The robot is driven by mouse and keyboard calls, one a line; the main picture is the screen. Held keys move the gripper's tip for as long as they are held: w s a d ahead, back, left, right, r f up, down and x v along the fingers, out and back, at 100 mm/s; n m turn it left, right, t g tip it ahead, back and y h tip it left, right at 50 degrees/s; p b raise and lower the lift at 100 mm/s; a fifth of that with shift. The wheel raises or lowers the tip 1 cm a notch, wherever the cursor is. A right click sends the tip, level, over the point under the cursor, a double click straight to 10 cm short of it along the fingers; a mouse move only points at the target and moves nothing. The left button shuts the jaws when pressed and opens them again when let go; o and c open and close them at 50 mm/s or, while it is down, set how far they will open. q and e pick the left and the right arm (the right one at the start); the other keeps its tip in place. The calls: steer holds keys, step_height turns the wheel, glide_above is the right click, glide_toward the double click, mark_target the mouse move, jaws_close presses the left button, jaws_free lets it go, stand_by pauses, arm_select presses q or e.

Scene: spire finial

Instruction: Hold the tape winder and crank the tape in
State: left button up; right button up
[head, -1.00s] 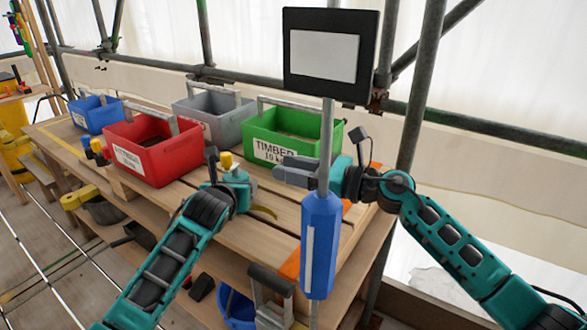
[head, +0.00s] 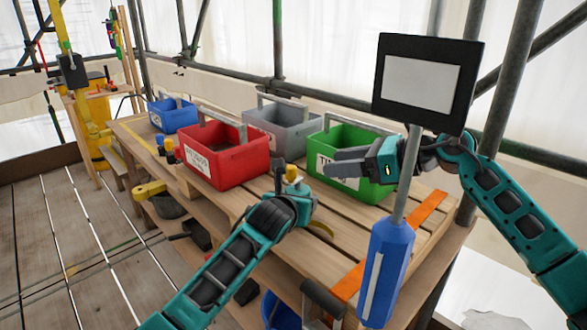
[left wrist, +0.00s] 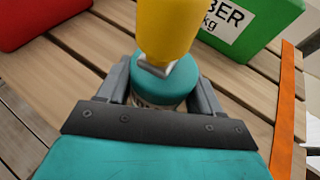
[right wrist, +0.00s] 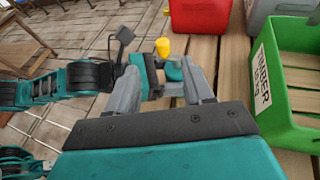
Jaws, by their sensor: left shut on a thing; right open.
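The tape winder shows in the left wrist view as a round teal body (left wrist: 165,88) with a yellow knob (left wrist: 168,28) on top. My left gripper (head: 284,185) is shut on the winder, one finger on each side of the teal body. My right gripper (head: 345,163) is open and empty, above the bench and in front of the green box. In the right wrist view the yellow knob (right wrist: 163,46) lies beyond its open fingers, apart from them.
Red (head: 228,160), green (head: 345,185), grey (head: 283,130) and blue (head: 172,115) boxes stand on the slatted wooden bench (head: 250,205). A pole with a black-framed panel (head: 425,80) and a blue lower part (head: 386,270) stands in front, near my right arm. Scaffold tubes run behind.

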mark_target(294, 167)
steer(key=shift+h, duration=0.3)
steer(key=x, duration=1.2)
steer(key=shift+r, duration=0.25)
steer(key=shift+c, duration=0.3)
jaws_close()
